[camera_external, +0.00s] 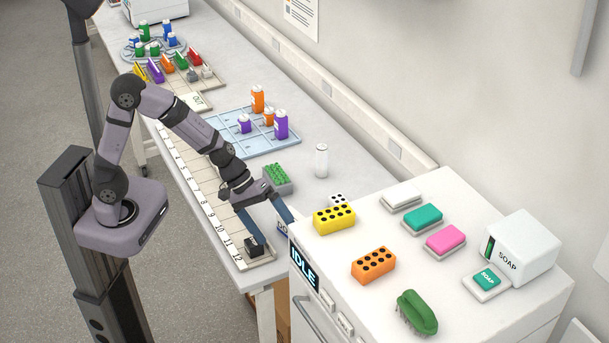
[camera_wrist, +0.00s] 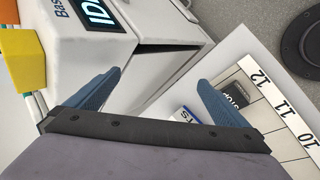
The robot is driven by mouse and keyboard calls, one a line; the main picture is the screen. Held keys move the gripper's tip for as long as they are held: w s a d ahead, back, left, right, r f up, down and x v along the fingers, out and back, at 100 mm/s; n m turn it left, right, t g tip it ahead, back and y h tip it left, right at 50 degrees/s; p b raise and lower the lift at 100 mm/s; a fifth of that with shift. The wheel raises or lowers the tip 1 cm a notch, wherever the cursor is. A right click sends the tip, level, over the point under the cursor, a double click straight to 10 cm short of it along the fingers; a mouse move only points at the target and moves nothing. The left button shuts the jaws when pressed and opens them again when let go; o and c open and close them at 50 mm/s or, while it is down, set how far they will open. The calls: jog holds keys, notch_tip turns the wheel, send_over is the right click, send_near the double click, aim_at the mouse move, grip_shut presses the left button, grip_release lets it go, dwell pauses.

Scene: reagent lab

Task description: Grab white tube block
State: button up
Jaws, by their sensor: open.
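The white tube block (camera_external: 338,199) has black holes on top. It stands on the white machine's top (camera_external: 455,310), right behind the yellow tube block (camera_external: 334,218), which hides part of it. My gripper (camera_external: 270,231) is open and empty, left of the machine and above the numbered rack's end, clear of the white block. In the wrist view, my gripper's blue fingers (camera_wrist: 160,77) are spread apart with nothing between them. The yellow block (camera_wrist: 27,67) shows at the left edge there; I cannot make out the white block in that view.
An orange tube block (camera_external: 373,264), green brush (camera_external: 417,312), coloured sponges (camera_external: 423,219) and a soap box (camera_external: 520,247) are on the machine. A black STOP block (camera_external: 255,247) sits at the rack's end (camera_external: 222,225). A white bottle (camera_external: 321,160) and green-topped block (camera_external: 277,179) stand behind my gripper.

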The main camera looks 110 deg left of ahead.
jog(key=w+a+f+n+t+b, duration=0.2)
jog(key=w+a+f+n, duration=0.25)
jog(key=a+n, duration=0.35)
jog(key=n+t+y+b, duration=0.3)
jog(key=n+y, duration=0.2)
jog(key=n, duration=0.9)
send_near(333, 200)
jog(key=w+d, duration=0.1)
jog(key=w, duration=0.1)
jog(key=w+d, duration=0.3)
jog(key=w, duration=0.2)
jog(key=shift+w+d, duration=0.1)
jog(key=shift+d, duration=0.05)
jog(key=a+n, duration=0.1)
jog(key=s+a+f+n+y, duration=0.1)
jog(key=a, duration=0.2)
jog(key=shift+s+f+n+p, duration=0.25)
jog(key=shift+s+n+p, duration=0.05)
jog(key=shift+s+n, duration=0.1)
jog(key=shift+s+a+f+y, duration=0.1)
jog(key=shift+a+f+y, duration=0.05)
jog(key=shift+f+y, duration=0.15)
jog(key=shift+p+x, duration=0.45)
jog(key=shift+x, duration=0.65)
jog(key=shift+w+f+p, duration=0.2)
jog(key=shift+w+p, duration=0.7)
jog(key=shift+p, duration=0.05)
jog(key=shift+p+x, duration=0.7)
jog(key=shift+x, duration=1)
jog(key=shift+f, duration=0.1)
